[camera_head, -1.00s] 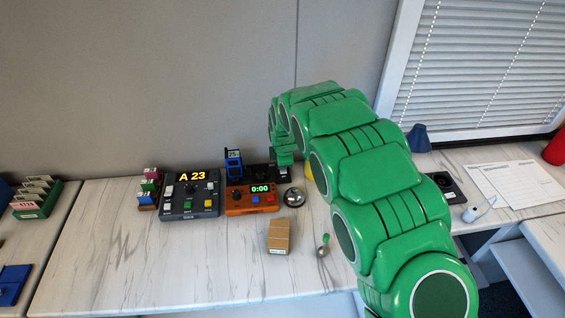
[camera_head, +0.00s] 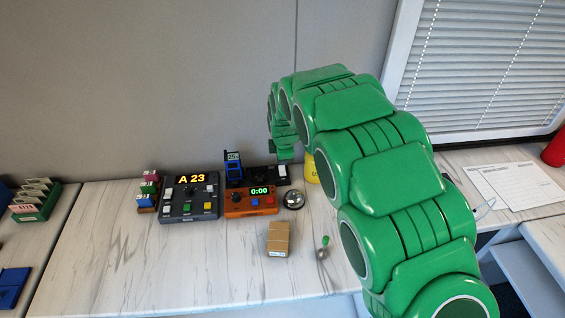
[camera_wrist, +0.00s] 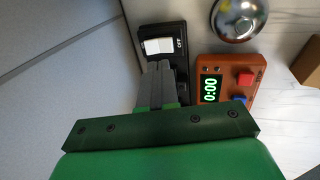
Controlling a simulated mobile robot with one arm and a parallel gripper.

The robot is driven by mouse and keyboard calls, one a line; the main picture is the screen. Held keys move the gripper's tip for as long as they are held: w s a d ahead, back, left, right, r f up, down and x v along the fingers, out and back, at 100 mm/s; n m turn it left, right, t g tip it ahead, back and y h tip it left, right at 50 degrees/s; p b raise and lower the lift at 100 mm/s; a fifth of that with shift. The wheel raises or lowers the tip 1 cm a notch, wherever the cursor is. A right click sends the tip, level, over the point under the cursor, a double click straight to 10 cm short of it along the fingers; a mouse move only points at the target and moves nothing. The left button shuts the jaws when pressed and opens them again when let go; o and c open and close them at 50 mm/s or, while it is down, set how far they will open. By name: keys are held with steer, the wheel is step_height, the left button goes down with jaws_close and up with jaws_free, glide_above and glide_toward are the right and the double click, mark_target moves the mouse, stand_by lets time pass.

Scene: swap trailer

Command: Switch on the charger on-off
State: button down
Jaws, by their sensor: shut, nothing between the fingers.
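The charger is a black unit (camera_head: 266,175) at the back of the desk, with a blue handheld device (camera_head: 234,168) standing at its left end. Its white on-off rocker (camera_head: 281,171) is at the right end. In the wrist view the white rocker (camera_wrist: 158,46) sits in a black housing with the word OFF beside it. My gripper (camera_wrist: 160,66) is shut and empty, its grey fingertips just short of the rocker in that view. Contact cannot be told. In the head view my green wrist hangs just above the rocker, and the fingertips are not clearly visible.
An orange timer (camera_head: 250,203) reading 0:00 stands in front of the charger, with a dark A 23 console (camera_head: 190,197) to its left. A silver bell (camera_head: 293,199) and a yellow object (camera_head: 311,168) are close by on the right. A cardboard box (camera_head: 278,238) lies in front.

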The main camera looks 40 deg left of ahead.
mark_target(282, 169)
steer(key=v, duration=0.7)
steer(key=shift+s+d+r, duration=0.25)
steer(key=shift+r, duration=0.05)
steer(key=shift+w+a+r, duration=0.15)
steer(key=shift+w+a, duration=0.3)
steer(key=shift+w, duration=0.1)
steer(key=x, duration=1.3)
steer(key=shift+w+a, duration=0.2)
steer(key=shift+w, duration=0.05)
steer(key=shift+w+a+f, duration=0.15)
steer(key=shift+f, duration=0.25)
